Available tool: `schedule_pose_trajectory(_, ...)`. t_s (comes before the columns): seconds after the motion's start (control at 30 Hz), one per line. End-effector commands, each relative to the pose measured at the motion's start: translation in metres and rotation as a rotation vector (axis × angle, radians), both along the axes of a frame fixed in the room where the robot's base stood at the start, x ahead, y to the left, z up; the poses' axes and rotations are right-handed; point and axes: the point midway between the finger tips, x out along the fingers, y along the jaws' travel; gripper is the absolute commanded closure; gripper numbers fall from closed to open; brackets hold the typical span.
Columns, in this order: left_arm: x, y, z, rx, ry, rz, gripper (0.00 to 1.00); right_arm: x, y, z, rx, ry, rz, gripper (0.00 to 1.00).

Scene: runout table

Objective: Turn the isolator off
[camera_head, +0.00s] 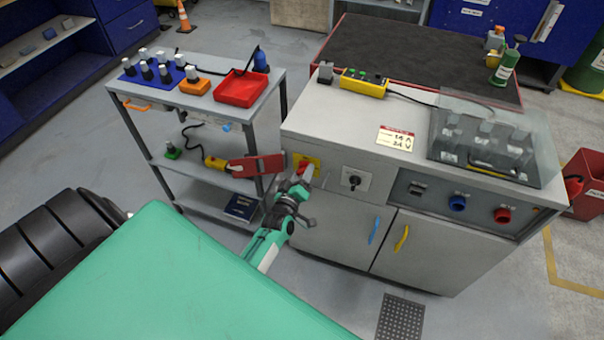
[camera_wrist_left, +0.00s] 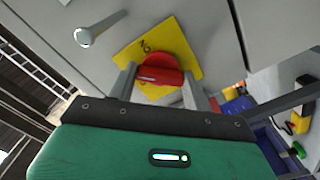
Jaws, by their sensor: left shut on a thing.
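The isolator is a red rotary knob on a yellow plate (camera_head: 314,160) on the front of the grey cabinet, near its left end. In the left wrist view the red knob (camera_wrist_left: 158,70) sits on the tilted yellow plate (camera_wrist_left: 133,48), with a dark slot line across it. My left gripper (camera_head: 304,172) is at the knob, its fingers one on each side of it and shut on it. The gripper also shows in the left wrist view (camera_wrist_left: 160,88). The fingers hide part of the knob in the head view. My right gripper is not in view.
A black rotary switch (camera_head: 353,181) sits right of the isolator. Blue (camera_head: 374,230) and yellow (camera_head: 402,238) door handles are below.

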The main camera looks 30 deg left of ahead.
Motion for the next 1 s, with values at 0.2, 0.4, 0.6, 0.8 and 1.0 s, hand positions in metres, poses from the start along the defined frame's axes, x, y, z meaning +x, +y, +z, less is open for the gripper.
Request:
schedule_pose_trajectory(0.2, -0.001, 0.000, -0.002, -0.202, -0.047, 0.000, 0.73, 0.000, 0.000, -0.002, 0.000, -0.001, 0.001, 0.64)
schedule_pose_trajectory(0.4, -0.001, 0.000, -0.002, -0.380, -0.090, 0.000, 0.73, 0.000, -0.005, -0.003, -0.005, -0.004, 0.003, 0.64)
schedule_pose_trajectory(0.6, -0.001, 0.000, -0.002, -0.531, -0.126, 0.000, 0.73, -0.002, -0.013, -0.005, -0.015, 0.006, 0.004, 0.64)
schedule_pose_trajectory(0.8, -0.001, 0.000, -0.002, -0.640, -0.151, 0.000, 0.73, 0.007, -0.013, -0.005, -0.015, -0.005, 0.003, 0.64)
schedule_pose_trajectory(1.0, -0.001, 0.000, -0.002, -0.703, -0.165, 0.001, 0.73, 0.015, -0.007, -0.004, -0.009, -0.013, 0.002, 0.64)
